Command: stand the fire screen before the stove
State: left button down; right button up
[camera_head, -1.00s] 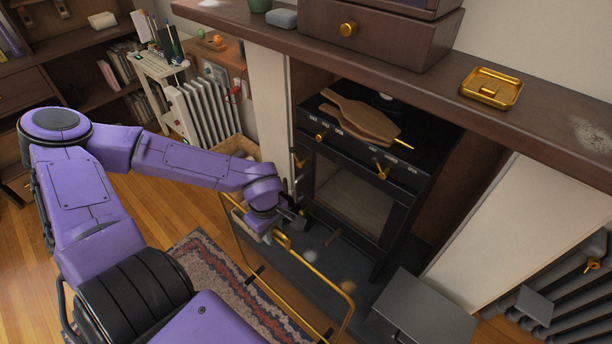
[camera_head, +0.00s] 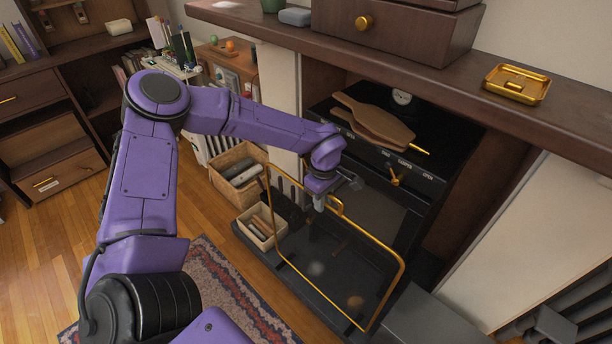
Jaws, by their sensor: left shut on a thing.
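The fire screen (camera_head: 399,284) has a thin brass frame with a see-through middle. It is upright or slightly tilted in front of the stove (camera_head: 372,208), over the dark hearth slab (camera_head: 318,306); I cannot tell whether its lower edge touches the slab. My left gripper (camera_head: 328,203) is shut on the screen's top, by the brass handle. The black stove stands in the alcove under the mantel, with bellows (camera_head: 374,121) and a round gauge on its top. The gripper and forearm hide part of the stove's front. My right gripper is not in view.
Two wooden boxes (camera_head: 222,180) with logs or kindling stand left of the screen. A dark grey box (camera_head: 432,322) stands at the right front. The mantel shelf (camera_head: 430,79) overhangs the stove. A patterned rug (camera_head: 222,290) lies on the floor.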

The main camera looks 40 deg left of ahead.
pick_arm(q)
jog(key=shift+w+f, duration=0.45)
jog(key=shift+f, duration=0.4)
jog(key=shift+w+f, duration=0.4)
jog(key=shift+f, duration=0.4)
jog(key=c, duration=1)
grip_release()
jog(key=shift+s+f, duration=0.1)
jog(key=shift+s, duration=0.1)
notch_tip(320, 180, up, 12)
jog(key=s+a+f+m+t+y, duration=0.1)
jog(key=s+f+m+y, duration=0.1)
jog(key=s+f+y, duration=0.45)
jog(key=s+a+f+m+y, duration=0.1)
jog(key=s+f+m, duration=0.15)
jog(key=f, duration=0.75)
jog(key=s+d+f+m+h, duration=0.1)
jog(key=s+f+m, duration=0.1)
jog(key=s, duration=0.5)
jog(key=s+d+f+m+t+h, duration=0.1)
jog(key=s+f+m, duration=0.1)
jog(key=s+f, duration=0.2)
jog(key=s+d+f+m+t+h, duration=0.1)
jog(key=s+f+m+h, duration=0.1)
jog(key=s, duration=0.8)
jog(key=shift+s+d+f, duration=0.15)
jog(key=shift+d+f, duration=0.15)
jog(key=shift+f, duration=0.25)
